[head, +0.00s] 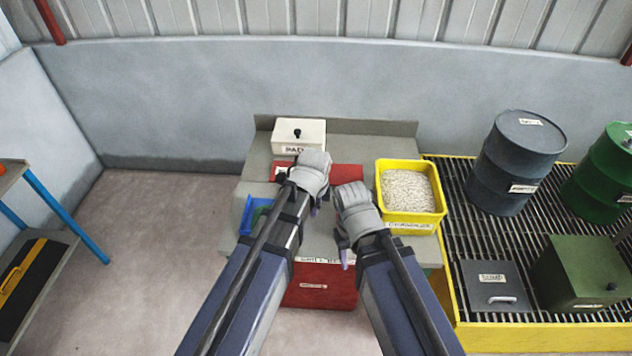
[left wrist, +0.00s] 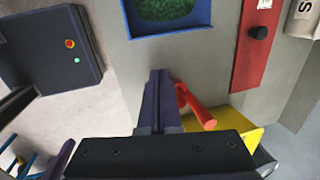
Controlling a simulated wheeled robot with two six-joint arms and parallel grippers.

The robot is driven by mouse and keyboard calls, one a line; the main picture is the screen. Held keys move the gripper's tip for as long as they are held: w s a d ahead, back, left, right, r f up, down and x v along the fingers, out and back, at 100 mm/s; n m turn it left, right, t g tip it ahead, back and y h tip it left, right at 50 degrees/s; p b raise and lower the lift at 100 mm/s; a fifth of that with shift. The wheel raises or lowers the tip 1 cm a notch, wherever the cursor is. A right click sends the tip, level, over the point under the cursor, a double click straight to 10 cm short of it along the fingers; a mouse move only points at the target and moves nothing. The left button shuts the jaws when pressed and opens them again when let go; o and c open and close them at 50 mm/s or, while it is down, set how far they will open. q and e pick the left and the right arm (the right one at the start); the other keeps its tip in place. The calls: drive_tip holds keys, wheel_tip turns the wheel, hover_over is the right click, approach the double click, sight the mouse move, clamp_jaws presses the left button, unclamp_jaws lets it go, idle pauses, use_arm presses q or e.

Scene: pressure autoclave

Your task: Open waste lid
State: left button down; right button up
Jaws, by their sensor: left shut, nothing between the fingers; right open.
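No lid in view can be surely read as the waste lid. A grey drum (head: 517,160) with small labels stands closed at the right in the head view. A red lid-like panel (head: 345,172) on the bench is partly hidden by my arms; a red panel with a black knob (left wrist: 260,33) shows in the left wrist view. A red bin (head: 322,287) is at the bench front. My left gripper (head: 315,208) is shut and empty above the bench; its fingers (left wrist: 160,75) point toward the blue tray (left wrist: 195,32). My right gripper (head: 345,255) is open, near the bench front.
A white box with a black knob (head: 298,137) stands at the bench back. A yellow bin of granules (head: 409,216) stands to the right. A green drum (head: 610,165), green box (head: 580,275) and grey plate (head: 495,288) occupy the grating. A red cylinder (left wrist: 197,106) is beside my left fingers.

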use_arm(q)
drive_tip(key=w+a+f+m+t+b, duration=0.1)
drive_tip(key=w+m+t+b, duration=0.2)
drive_tip(key=w+m, duration=1.3)
drive_tip(key=shift+w+a+f+m+h, duration=0.25)
drive_tip(key=shift+m+h, duration=0.05)
drive_tip(key=b+x, duration=0.9)
drive_tip(key=x, duration=0.1)
